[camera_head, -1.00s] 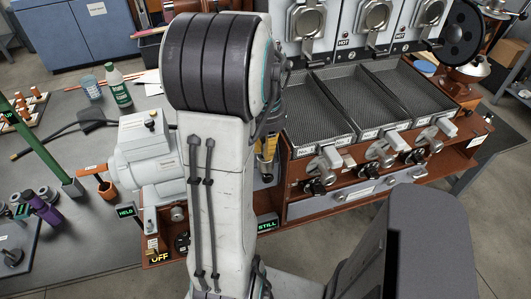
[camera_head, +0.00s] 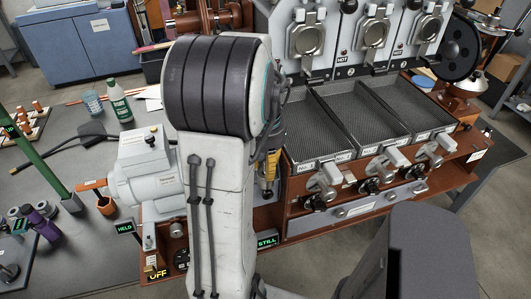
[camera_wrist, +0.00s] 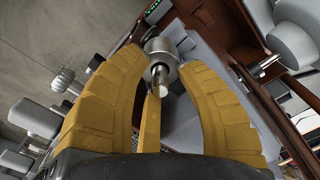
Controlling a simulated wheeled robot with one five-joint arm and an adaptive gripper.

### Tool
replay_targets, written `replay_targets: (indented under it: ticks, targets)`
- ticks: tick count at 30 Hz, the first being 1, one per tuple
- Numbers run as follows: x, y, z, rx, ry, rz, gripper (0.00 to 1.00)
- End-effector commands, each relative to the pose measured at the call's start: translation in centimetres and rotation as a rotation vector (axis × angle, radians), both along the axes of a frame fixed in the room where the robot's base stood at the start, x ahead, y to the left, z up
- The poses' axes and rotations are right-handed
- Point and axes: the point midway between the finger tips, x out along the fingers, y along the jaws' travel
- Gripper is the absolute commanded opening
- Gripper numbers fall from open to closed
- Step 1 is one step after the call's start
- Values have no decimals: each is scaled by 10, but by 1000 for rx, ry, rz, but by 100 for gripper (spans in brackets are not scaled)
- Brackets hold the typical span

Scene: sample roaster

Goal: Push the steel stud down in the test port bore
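The steel stud (camera_wrist: 159,79) shows in the wrist view as a short bright pin. A round metal collar (camera_wrist: 161,50) is just beyond it, and I cannot tell how far the stud stands out of the bore. My gripper (camera_wrist: 161,62) has yellow fingers. Its two side fingers are apart, with the stud and collar in the gap between their tips. A third yellow piece shows below the stud. I see no clear contact with the stud. In the head view my gripper (camera_head: 269,172) is mostly hidden behind my arm, beside the roaster, and the stud is hidden.
Signs read STILL (camera_head: 267,241), HELD (camera_head: 126,227) and OFF (camera_head: 157,274). A white-grey motor housing (camera_head: 150,180) stands left of my arm. Mesh cooling trays (camera_head: 368,110) and a row of handles (camera_head: 378,168) are to the right. A green bottle (camera_head: 119,101) stands on the grey table.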

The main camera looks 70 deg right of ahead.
Motion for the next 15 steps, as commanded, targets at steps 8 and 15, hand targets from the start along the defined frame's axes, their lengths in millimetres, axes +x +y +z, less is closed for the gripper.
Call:
replay_targets:
  ticks: [8,15]
  targets:
    - [0,-1,37,-6,-1,0,32]
    - [0,-1,79,-6,-1,0,32]
